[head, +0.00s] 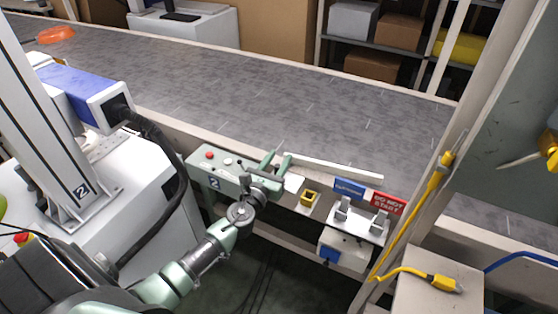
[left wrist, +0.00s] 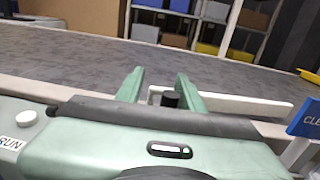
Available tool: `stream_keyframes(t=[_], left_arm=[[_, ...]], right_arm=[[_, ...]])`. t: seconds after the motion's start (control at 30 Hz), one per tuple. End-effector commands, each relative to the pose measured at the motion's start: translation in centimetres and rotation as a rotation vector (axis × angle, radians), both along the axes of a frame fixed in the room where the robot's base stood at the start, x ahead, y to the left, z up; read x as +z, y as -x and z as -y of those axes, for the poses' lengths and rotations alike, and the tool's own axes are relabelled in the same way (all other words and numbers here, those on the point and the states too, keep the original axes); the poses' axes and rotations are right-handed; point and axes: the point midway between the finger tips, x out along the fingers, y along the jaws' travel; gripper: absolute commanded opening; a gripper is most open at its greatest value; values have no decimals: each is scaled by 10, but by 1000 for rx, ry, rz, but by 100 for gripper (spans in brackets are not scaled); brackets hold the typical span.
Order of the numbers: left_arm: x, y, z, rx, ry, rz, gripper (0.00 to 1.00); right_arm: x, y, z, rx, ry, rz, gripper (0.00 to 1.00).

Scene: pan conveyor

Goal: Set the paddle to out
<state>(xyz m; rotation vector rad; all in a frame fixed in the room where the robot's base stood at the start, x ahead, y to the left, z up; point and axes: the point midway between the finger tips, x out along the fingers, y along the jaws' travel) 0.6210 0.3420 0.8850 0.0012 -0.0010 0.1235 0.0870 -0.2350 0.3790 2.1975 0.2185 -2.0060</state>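The paddle (head: 330,168) is a long white bar lying along the near edge of the conveyor. It also shows in the left wrist view (left wrist: 235,104), with an upright black knob (left wrist: 170,99) near its left end. My left gripper (head: 277,158) is at the paddle's left end, over the conveyor's near edge. In the left wrist view its two green fingers (left wrist: 158,86) are apart, and the knob shows between them, nearer the right finger. I cannot tell whether a finger touches it. My right gripper is not in view.
A green control box (head: 215,168) with a red button stands left of the gripper. A yellow block (head: 308,198), a blue sign (head: 350,188) and a red sign (head: 388,204) are to the right. The conveyor belt (head: 300,100) beyond is mostly clear; an orange item (head: 56,34) lies far left.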

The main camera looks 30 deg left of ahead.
Motion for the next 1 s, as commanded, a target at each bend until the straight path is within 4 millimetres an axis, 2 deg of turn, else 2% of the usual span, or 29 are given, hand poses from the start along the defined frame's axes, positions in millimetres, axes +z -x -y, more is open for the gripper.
stream_keyframes(t=[0.13, 0.23, 0.5, 0.63, 1.0], left_arm=[[-1, 2, 2, -4, 2, -1, 38], [-2, 10, 3, -4, 1, -2, 38], [-3, 56, 6, -2, 1, -3, 38], [-3, 71, 7, 0, 1, -2, 38], [-1, 78, 7, 1, 1, -1, 38]], right_arm=[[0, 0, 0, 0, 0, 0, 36], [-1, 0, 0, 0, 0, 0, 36], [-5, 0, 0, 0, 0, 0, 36], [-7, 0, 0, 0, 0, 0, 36], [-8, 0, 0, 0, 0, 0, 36]])
